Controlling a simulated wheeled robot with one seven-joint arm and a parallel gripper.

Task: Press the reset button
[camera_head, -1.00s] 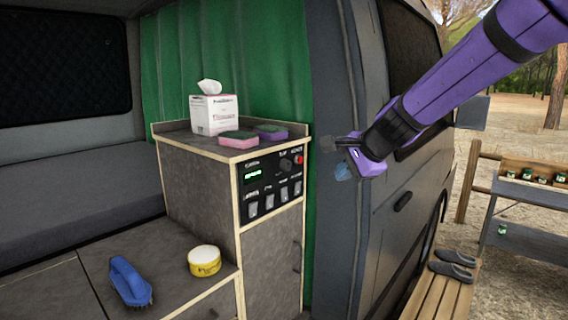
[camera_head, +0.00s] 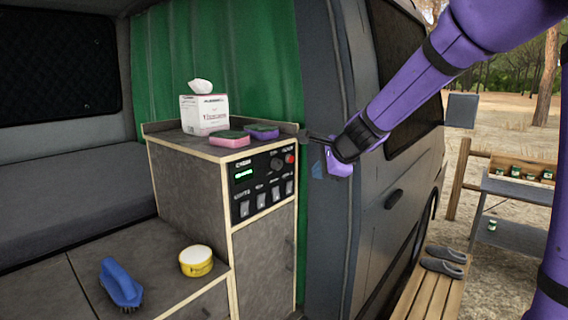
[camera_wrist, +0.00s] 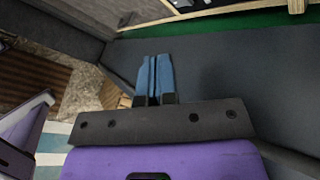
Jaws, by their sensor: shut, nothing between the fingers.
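A black control panel (camera_head: 265,184) is set in the upper front of the grey cabinet. It carries a small green display (camera_head: 243,175), a dark knob (camera_head: 277,163) and several light rocker switches. A small red button (camera_head: 290,159) sits at its top right corner, under a label too small to read for certain. My gripper (camera_head: 318,169) is to the right of the panel, in front of the van's door-side pillar, apart from the button. In the wrist view its blue fingers (camera_wrist: 154,78) are shut together and empty. The panel shows only as a dark strip at that view's top.
On the cabinet top are a tissue box (camera_head: 204,114), a pink sponge (camera_head: 229,139) and a purple sponge (camera_head: 261,131). A blue brush (camera_head: 121,283) and yellow tub (camera_head: 196,261) lie on the lower counter. Slippers (camera_head: 443,260) rest on a bench at the right.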

